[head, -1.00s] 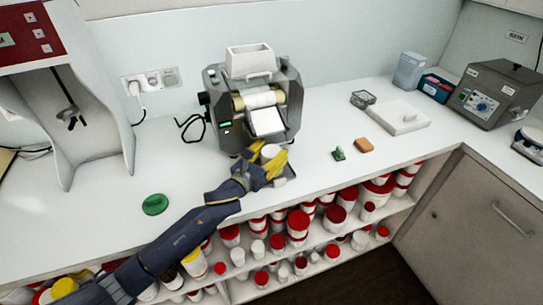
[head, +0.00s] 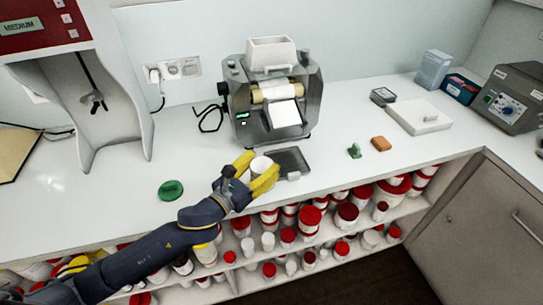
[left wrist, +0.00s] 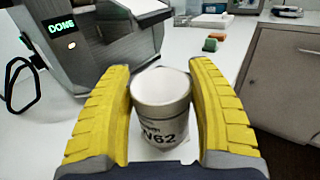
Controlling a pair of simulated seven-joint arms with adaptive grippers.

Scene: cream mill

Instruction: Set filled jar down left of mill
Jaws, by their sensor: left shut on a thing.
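The white jar (head: 260,166) is in my left gripper (head: 256,172), whose yellow fingers are shut on its sides. In the left wrist view the jar (left wrist: 160,100) is upright between the fingers, with a label ending in "62". The head view shows it just left of the dark tray (head: 296,163) in front of the mill (head: 272,95). I cannot tell whether the jar touches the counter. The mill has a white hopper, rollers and a white chute. Its display (left wrist: 62,27) reads "DONE" in the left wrist view. My right gripper is not in view.
A green lid (head: 171,190) lies on the counter left of my gripper. Counter between lid and mill is clear. An open shelf of red-lidded jars (head: 310,215) lies below the front edge.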

